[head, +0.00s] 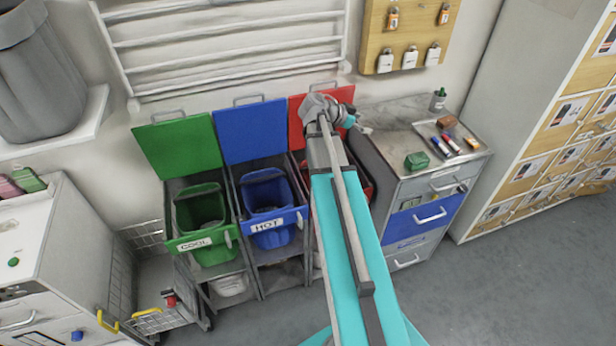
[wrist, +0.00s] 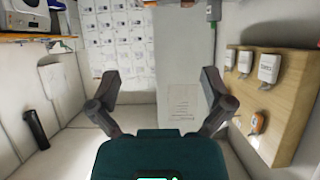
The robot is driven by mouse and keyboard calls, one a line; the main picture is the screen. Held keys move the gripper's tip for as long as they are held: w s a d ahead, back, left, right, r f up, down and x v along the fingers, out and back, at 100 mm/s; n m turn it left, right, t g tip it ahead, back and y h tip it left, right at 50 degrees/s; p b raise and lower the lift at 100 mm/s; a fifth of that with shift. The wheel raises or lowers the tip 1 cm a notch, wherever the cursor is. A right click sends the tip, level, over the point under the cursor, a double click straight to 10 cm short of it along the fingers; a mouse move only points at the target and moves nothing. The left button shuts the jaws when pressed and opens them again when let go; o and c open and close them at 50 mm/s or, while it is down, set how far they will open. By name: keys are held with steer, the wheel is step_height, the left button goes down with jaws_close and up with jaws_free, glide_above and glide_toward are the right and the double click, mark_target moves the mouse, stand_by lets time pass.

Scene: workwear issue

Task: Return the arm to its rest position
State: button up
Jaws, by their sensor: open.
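My gripper (wrist: 160,80) is open in the wrist view, with its two dark fingers spread wide and nothing between them. In the head view my teal arm reaches up from the bottom. The wrist is in front of the red lid, and the small gripper end (head: 364,128) points right, near the left end of the counter. The fingers are too small there to make out.
Green (head: 202,215) and blue (head: 268,205) bins have raised lids; my arm partly hides the red bin. The counter (head: 390,125) holds a metal tray (head: 440,145) and a green block (head: 417,161). A wooden board (head: 410,30) hangs above. Grey floor (head: 500,290) is clear at right.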

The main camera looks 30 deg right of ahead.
steer(key=shift+a, duration=0.1)
steer(key=s+a+f+n+t+y, duration=0.1)
steer(key=a+f+n+y, duration=0.2)
steer(key=a+n, duration=0.4)
steer(key=s+a+f+n+t+y, duration=0.1)
steer(key=a+f+n+y, duration=0.2)
steer(key=a, duration=1.7)
steer(key=s+a+f+n+y, duration=0.1)
steer(key=a+f+n+y, duration=0.2)
steer(key=a+n, duration=0.7)
steer(key=a+y, duration=0.2)
steer(key=a, duration=0.2)
steer(key=shift+a+f+n+t+y, duration=0.3)
steer(key=shift+f+t+y, duration=0.05)
steer(key=shift+t+y, duration=0.05)
